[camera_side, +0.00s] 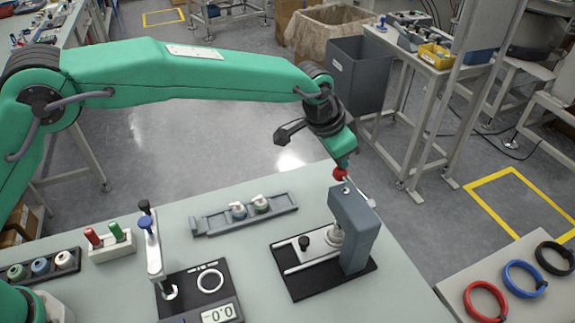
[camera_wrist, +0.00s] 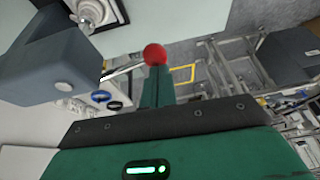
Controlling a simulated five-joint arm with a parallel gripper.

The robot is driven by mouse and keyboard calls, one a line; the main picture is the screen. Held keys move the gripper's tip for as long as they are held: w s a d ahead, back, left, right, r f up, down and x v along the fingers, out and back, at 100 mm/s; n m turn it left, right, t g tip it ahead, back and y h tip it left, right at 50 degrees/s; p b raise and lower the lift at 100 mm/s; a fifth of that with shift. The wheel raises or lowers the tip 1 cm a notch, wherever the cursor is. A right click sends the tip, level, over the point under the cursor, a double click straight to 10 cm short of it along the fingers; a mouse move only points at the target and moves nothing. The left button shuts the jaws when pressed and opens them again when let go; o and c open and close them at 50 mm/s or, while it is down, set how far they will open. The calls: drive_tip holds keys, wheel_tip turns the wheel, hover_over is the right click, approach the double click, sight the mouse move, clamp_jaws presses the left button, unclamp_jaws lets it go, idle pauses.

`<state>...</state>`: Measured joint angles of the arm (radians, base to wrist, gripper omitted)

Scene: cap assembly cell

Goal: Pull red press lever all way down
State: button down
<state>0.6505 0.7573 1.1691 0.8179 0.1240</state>
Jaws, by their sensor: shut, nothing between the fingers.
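The press is a blue-grey block (camera_side: 357,228) on a black base plate (camera_side: 298,281) near the table's right edge. Its lever ends in a red ball knob (camera_side: 340,173), which stands above the block's top. In the wrist view the red knob (camera_wrist: 155,54) is at upper centre, and the thin lever rod (camera_wrist: 124,70) runs from it toward the press block (camera_wrist: 48,58) on the left. My gripper (camera_side: 345,162) is shut with nothing between its fingers. Its tips are right at the knob, above it in the side view; I cannot tell whether they touch.
A grey tray (camera_side: 213,222) with two white-topped parts lies left of the press. A blue-knobbed stand (camera_side: 153,250) and a digital readout (camera_side: 219,313) are at the front. Red and green pegs stand in a white block (camera_side: 112,247). Coloured rings lie on the right-hand table.

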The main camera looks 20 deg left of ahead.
drive_tip(key=shift+f, duration=0.4)
drive_tip(key=shift+s+d+f, duration=0.1)
drive_tip(key=shift+f, duration=0.3)
drive_tip(key=shift+r, duration=0.15)
idle(0.6)
drive_tip(key=shift+s+d+r, duration=0.15)
drive_tip(key=shift+r, duration=1.25)
